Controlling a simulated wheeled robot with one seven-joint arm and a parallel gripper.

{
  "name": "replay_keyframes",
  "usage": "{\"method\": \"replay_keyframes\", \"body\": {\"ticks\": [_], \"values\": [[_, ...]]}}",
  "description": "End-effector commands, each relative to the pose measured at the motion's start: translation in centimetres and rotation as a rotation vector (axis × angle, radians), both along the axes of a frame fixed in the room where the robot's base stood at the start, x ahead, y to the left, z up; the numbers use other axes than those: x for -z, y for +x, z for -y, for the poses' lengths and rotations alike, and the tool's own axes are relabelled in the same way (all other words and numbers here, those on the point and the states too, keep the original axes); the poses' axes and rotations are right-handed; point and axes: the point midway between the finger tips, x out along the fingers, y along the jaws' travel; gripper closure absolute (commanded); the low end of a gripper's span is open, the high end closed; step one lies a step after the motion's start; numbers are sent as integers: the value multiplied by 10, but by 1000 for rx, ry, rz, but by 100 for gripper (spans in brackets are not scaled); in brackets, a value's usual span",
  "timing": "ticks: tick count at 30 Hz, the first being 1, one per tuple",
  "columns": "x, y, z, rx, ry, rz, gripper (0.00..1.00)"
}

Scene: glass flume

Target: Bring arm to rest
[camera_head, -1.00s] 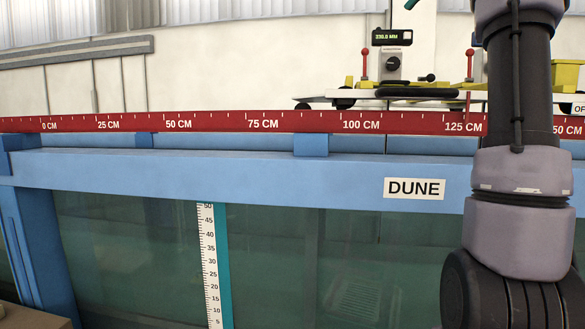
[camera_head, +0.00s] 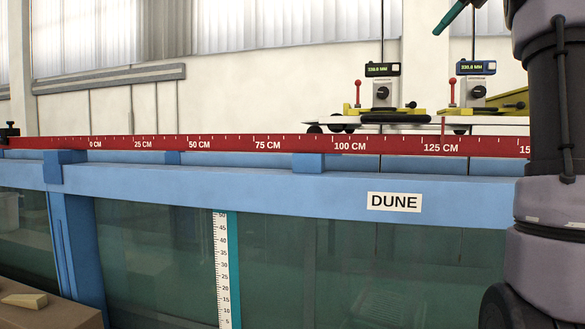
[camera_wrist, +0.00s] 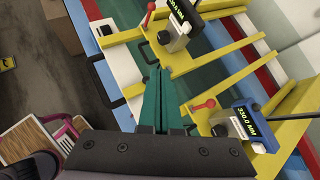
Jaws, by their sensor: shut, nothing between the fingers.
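My arm (camera_head: 560,120) runs down the right edge of the head view, in front of the flume. A dark teal finger tip (camera_head: 450,18) of my gripper shows at the top right there. In the wrist view my gripper (camera_wrist: 158,72) has its teal fingers together with nothing between them. The fingers point over the yellow carriage frame (camera_wrist: 120,37) that spans the flume. They appear close to the gauge at the top (camera_wrist: 174,40), but I cannot tell whether they touch.
The blue flume rim (camera_head: 250,185) carries a DUNE label (camera_head: 394,201) and a red scale rail (camera_head: 270,145). Two gauges (camera_head: 383,92) (camera_head: 472,92) with red levers stand on the carriage. A wedge (camera_head: 24,300) lies on a brown box (camera_head: 50,316). A pink-edged crate (camera_wrist: 60,135) stands on the floor.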

Motion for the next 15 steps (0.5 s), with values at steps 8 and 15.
{"method": "replay_keyframes", "body": {"ticks": [8, 15], "values": [[18, -15, -12, -83, -109, 48, 100], [56, -40, -36, -236, -289, 116, 100]]}}
